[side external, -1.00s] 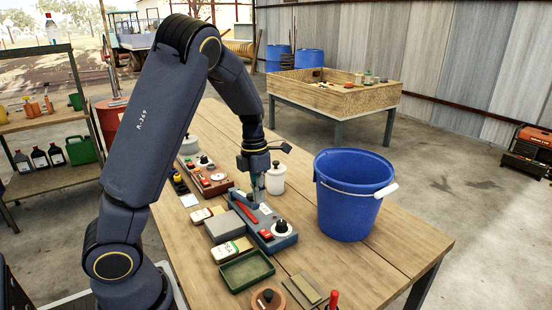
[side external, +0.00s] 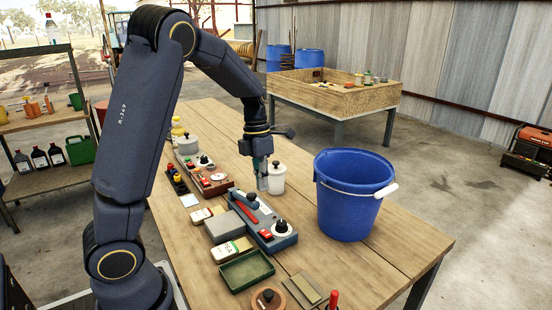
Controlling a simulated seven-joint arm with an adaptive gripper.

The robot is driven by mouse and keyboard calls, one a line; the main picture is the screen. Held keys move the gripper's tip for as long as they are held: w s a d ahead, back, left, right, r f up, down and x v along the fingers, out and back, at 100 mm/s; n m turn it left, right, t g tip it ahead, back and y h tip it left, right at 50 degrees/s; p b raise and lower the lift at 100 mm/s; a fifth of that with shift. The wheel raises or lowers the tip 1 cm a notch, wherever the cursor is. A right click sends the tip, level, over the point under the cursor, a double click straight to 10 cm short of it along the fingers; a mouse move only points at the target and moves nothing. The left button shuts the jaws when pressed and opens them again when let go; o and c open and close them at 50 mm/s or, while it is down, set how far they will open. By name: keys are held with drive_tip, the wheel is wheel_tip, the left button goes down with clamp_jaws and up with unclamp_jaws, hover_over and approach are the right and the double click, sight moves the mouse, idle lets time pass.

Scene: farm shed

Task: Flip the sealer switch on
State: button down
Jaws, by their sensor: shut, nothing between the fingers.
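The sealer is a blue-grey bench device (side external: 285,243) with a red lever bar (side external: 246,211), a black-topped dial (side external: 281,227) and a small red switch (side external: 266,235) at its near end. Whether the switch is on or off is too small to tell. My gripper (side external: 262,188) points down near the sealer's far end, beside the white jar. Its fingers are shut and empty. In this view it looks apart from the red switch, which is nearer the camera.
A white jar (side external: 278,178) stands close to my gripper. A large blue bucket (side external: 347,205) stands right of the sealer. A green tray (side external: 246,270), a label box (side external: 231,249) and a grey block (side external: 222,228) lie on its left. Bare tabletop (side external: 335,262) shows at near right.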

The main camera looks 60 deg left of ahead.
sight(267, 235)
drive_tip(key=shift+s+a+r, duration=0.1)
drive_tip(key=shift+a+r, duration=0.05)
drive_tip(key=shift+a, duration=0.2)
drive_tip(key=f, duration=0.4)
drive_tip(key=d+f, duration=0.1)
drive_tip(key=f, duration=0.3)
drive_tip(key=d+f, duration=0.1)
drive_tip(key=f, duration=0.4)
drive_tip(key=shift+d, duration=0.25)
drive_tip(key=shift+d+f, duration=0.1)
drive_tip(key=shift+f, duration=0.3)
drive_tip(key=shift+d+f, duration=0.15)
drive_tip(key=shift+f, duration=0.15)
